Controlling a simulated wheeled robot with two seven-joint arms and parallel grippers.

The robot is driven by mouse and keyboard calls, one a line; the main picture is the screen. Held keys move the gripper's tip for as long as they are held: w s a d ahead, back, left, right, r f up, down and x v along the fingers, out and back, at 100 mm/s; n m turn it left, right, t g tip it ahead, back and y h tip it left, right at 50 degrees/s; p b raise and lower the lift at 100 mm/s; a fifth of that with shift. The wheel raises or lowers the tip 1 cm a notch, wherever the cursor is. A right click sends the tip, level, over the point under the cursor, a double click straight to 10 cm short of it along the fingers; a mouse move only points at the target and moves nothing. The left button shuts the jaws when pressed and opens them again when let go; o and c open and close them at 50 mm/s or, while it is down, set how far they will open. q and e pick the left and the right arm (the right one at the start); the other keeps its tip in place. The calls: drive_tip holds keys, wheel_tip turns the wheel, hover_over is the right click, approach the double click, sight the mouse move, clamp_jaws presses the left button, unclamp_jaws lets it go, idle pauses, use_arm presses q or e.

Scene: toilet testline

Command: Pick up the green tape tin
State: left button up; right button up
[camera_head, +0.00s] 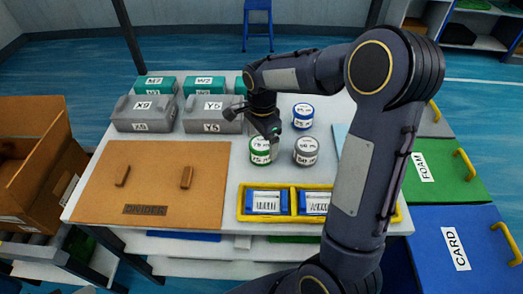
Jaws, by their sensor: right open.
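The green tape tin (261,152) stands upright on the white table, a white-labelled round tin with a green band. My right gripper (270,134) is above it, pointing down, and partly covers its top. The gripper is small and dark here; its jaws are open, and the tin still stands on the table. I cannot tell whether the fingers touch the tin. A grey tin (306,151) stands just to its right, and a blue tin (303,116) stands behind that. My left gripper is not in view.
A brown divider board (150,175) with two handles covers the table's left. Grey boxes (144,115) and teal boxes (205,85) stand behind it. A yellow tray (244,203) with blue items lies in front of the tins. A cardboard box (35,150) is at left; FOAM (448,172) and CARD (480,255) bins are at right.

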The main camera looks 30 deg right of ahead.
sight(262, 143)
drive_tip(key=shift+f, duration=1.6)
drive_tip(key=shift+c, duration=0.4)
drive_tip(key=c, duration=1.2)
